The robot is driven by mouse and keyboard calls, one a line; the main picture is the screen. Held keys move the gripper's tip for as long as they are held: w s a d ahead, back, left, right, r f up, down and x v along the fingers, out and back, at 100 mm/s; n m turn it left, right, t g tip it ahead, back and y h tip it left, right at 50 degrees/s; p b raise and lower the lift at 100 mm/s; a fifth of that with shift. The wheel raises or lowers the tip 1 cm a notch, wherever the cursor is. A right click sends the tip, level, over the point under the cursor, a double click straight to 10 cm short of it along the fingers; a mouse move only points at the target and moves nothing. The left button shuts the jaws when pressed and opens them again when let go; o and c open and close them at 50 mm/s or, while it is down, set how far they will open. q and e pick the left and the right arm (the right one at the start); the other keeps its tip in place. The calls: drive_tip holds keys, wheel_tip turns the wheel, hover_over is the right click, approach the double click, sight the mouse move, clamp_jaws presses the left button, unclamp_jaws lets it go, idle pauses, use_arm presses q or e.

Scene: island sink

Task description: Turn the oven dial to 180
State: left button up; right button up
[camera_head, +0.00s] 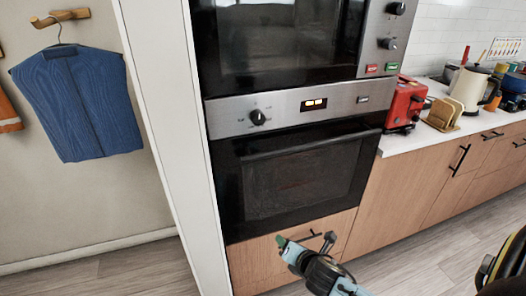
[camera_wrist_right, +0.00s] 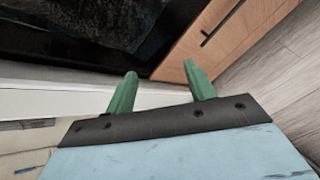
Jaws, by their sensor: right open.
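The oven (camera_head: 300,170) is built into a tall cabinet, with a steel control panel. Its black round dial (camera_head: 257,117) sits at the left of the panel; its marks are too small to read. A small lit display (camera_head: 313,104) is right of the dial. My right gripper (camera_head: 284,243) is low in front of the drawer below the oven door, well below the dial and touching nothing that I can make out. In the right wrist view its two green fingers (camera_wrist_right: 161,86) are apart with nothing between them. The dial is not visible there. My left gripper is not in view.
A microwave (camera_head: 290,45) with two knobs is above the oven. The oven door has a long handle (camera_head: 310,143). A wooden drawer (camera_head: 260,262) is below. A counter with a red toaster (camera_head: 405,103) and kettle (camera_head: 472,88) stands right. A blue garment (camera_head: 80,105) hangs left.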

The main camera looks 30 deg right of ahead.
wheel_tip(320, 180, up, 18)
drive_tip(key=w+a+n+t+p, duration=0.1)
drive_tip(key=w+n+t+p, duration=0.15)
drive_tip(key=n, duration=0.35)
drive_tip(key=n+t+p, duration=0.2)
drive_tip(key=n+t, duration=0.2)
drive_tip(key=n, duration=0.1)
approach(259, 120)
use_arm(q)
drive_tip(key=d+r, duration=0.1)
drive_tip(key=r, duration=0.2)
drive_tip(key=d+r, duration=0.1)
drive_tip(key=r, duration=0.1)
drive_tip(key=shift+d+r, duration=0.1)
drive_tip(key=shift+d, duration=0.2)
use_arm(e)
drive_tip(key=shift+h, duration=0.4)
drive_tip(key=w, duration=0.5)
drive_tip(key=w+d, duration=0.1)
drive_tip(key=w, duration=0.2)
drive_tip(key=shift+r, duration=0.1)
drive_tip(key=shift+c, duration=0.2)
drive_tip(key=c, duration=0.9)
